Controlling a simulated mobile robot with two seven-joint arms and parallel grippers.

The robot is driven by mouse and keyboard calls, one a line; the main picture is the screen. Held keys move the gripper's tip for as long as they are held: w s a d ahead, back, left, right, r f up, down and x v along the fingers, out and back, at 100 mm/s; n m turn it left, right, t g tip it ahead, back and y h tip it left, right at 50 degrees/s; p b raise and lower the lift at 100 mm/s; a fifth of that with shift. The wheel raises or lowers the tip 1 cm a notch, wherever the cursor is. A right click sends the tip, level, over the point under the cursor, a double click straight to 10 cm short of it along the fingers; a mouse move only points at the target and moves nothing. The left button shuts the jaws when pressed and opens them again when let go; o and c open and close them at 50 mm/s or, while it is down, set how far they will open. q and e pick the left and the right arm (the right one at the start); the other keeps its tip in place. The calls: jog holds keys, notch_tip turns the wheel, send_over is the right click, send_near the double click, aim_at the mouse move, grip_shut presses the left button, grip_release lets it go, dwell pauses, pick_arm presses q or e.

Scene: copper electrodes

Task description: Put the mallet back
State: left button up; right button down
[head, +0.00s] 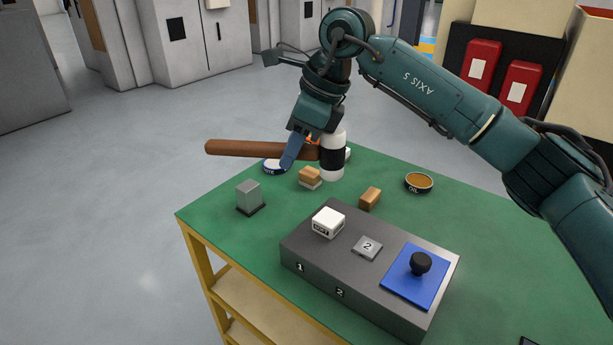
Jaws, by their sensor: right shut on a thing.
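The mallet has a brown wooden handle (240,148) and a black-and-white head (332,158). My right gripper (294,152) is shut on the mallet's handle close to the head. The mallet is held nearly level above the far left part of the green table (220,215), with the handle pointing left past the table's edge and the head on the right. The gripper's blue finger crosses in front of the handle; the other finger is mostly hidden. My left gripper is not in view.
A grey block (248,194), copper-coloured blocks (310,175) (370,198), an oil dish (418,182) and a partly hidden labelled dish (272,166) stand on the table. A dark box (320,262) carries a white block (328,222), a "2" tile (367,247) and a blue plate (412,285) with a black knob (420,263).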

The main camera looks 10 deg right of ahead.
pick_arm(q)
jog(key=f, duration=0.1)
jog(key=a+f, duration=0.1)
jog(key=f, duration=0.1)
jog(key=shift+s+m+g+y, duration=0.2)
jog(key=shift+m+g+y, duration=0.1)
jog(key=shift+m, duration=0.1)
pick_arm(e)
jog(key=w+d+f+m+t, duration=0.1)
jog(key=d+f+m, duration=0.2)
jog(key=d, duration=1)
jog(key=w+d+f+m+t+h, duration=0.1)
jog(key=d+f+m, duration=0.2)
jog(key=d, duration=1.1)
notch_tip(320, 180, down, 3)
jog(key=shift+w+d+f, duration=0.1)
jog(key=shift+w+d, duration=0.1)
jog(key=shift+d, duration=0.05)
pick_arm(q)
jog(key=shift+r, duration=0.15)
